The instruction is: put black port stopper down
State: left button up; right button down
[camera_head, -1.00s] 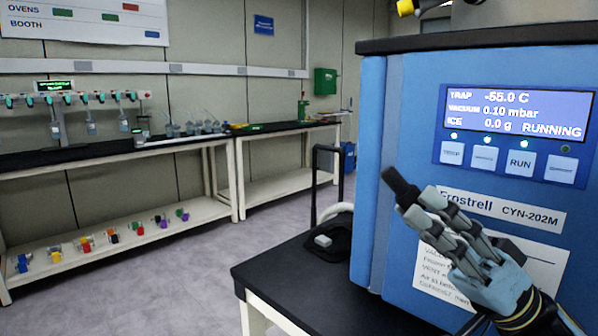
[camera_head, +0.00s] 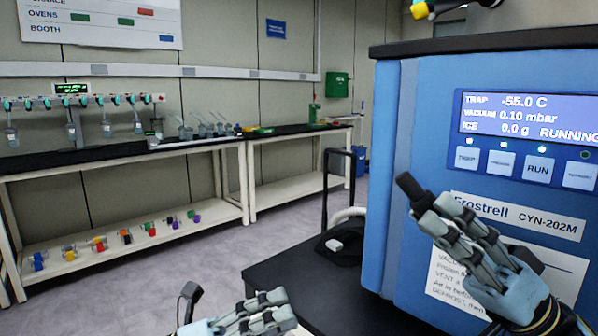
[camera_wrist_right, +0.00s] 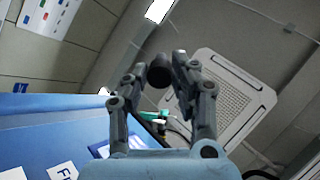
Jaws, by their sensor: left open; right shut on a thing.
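The black port stopper (camera_head: 413,190) is a short dark cylinder held at the fingertips of my right gripper (camera_head: 432,212), in front of the blue freeze dryer (camera_head: 396,140). In the right wrist view the stopper (camera_wrist_right: 158,74) sits between the two fingers of the right gripper (camera_wrist_right: 160,82). My left gripper (camera_head: 285,308) is open and empty at the bottom of the head view, low and left of the right gripper, by the front of the black bench top.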

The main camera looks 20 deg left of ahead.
pick_arm(q)
notch_tip(320, 180, up, 11)
jog(key=s+d+m+g+h, duration=0.1)
jog(key=d+m+g, duration=0.2)
jog(key=m+g, duration=0.7)
jog(key=m+y, duration=0.2)
jog(key=m, duration=0.5)
send_near(407, 180)
jog(key=d, duration=0.6)
jog(key=w+d, duration=0.1)
jog(key=d, duration=0.3)
jog(key=shift+d+f, duration=0.1)
jog(key=shift+f, duration=0.15)
jog(key=shift+c, duration=0.3)
grip_shut()
pick_arm(e)
jog(key=c, duration=1)
grip_release()
